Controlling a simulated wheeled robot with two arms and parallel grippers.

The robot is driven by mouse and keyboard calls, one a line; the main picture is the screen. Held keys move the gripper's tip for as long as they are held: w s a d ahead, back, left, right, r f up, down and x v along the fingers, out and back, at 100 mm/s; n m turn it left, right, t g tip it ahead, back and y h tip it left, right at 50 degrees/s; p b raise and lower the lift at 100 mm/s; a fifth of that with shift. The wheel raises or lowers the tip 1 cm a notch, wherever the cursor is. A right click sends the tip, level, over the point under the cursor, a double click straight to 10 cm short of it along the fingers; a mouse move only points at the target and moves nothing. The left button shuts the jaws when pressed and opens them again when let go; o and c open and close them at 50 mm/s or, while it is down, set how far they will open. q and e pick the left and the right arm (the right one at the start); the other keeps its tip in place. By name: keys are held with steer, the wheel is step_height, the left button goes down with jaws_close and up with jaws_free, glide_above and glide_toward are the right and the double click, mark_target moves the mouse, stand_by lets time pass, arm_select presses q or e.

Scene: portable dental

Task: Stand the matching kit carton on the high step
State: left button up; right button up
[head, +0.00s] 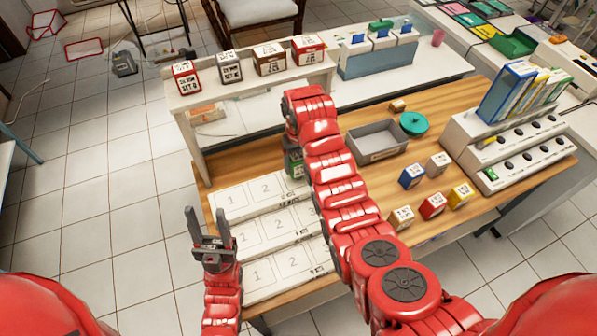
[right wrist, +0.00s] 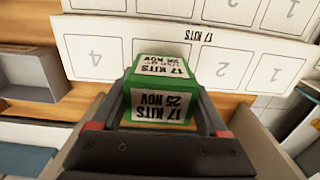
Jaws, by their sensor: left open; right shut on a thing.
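A green-and-white kit carton is held in my right gripper (right wrist: 163,112); the carton (right wrist: 160,78) has labels reading "17 KITS 25 NOV", upside down in the right wrist view. In the head view only part of this carton (head: 293,163) shows beside my red right arm. A white stepped stand (head: 262,240) has three rows of numbered squares. In the right wrist view a step (right wrist: 225,68) lies beyond the carton, its edge strip reading "17 KITS". I cannot tell whether the carton touches it. My left gripper (head: 211,243) is open and empty, left of the stand.
A raised white shelf (head: 255,82) behind the stand bears several labelled cartons (head: 229,67). A grey bin (head: 376,141), a teal round lid (head: 413,123) and several small cartons (head: 411,176) are right of my right arm. A white rack (head: 510,145) holds binders.

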mark_target(298, 170)
steer(key=shift+w, duration=0.1)
step_height(298, 170, down, 2)
steer(key=shift+a+f+p, duration=0.1)
steer(key=shift+a+p, duration=0.05)
steer(key=shift+p, duration=0.95)
steer(key=shift+f, duration=0.65)
steer(key=shift+w, duration=0.1)
steer(key=shift+f, duration=0.25)
steer(key=o, duration=1.3)
steer(key=shift+r, duration=0.1)
